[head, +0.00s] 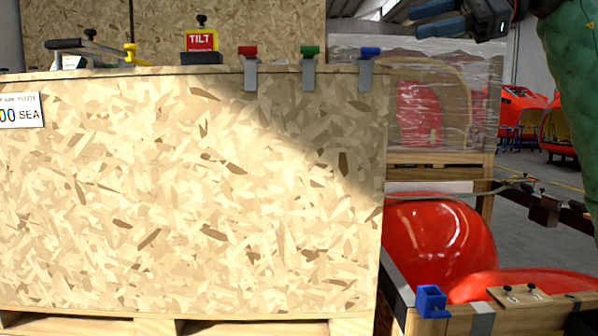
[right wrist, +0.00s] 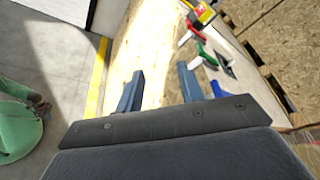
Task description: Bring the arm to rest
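My right gripper (head: 416,22) is at the upper right of the head view, raised above the level of the wooden crate's (head: 190,200) top edge. Its two blue-grey fingers point left and stand apart with nothing between them. The right wrist view also shows the two fingers of the right gripper (right wrist: 160,70) spread and empty, with the pale board of the crate and the floor beyond them. My left gripper is in neither view.
Red, green and blue clamps (head: 309,68) and a red TILT sign (head: 201,41) line the crate's top edge. Red nosecones (head: 440,240) lie lower right, beside a blue clamp (head: 431,300). A wrapped crate (head: 470,90) stands behind. A large green form (head: 572,75) fills the right edge.

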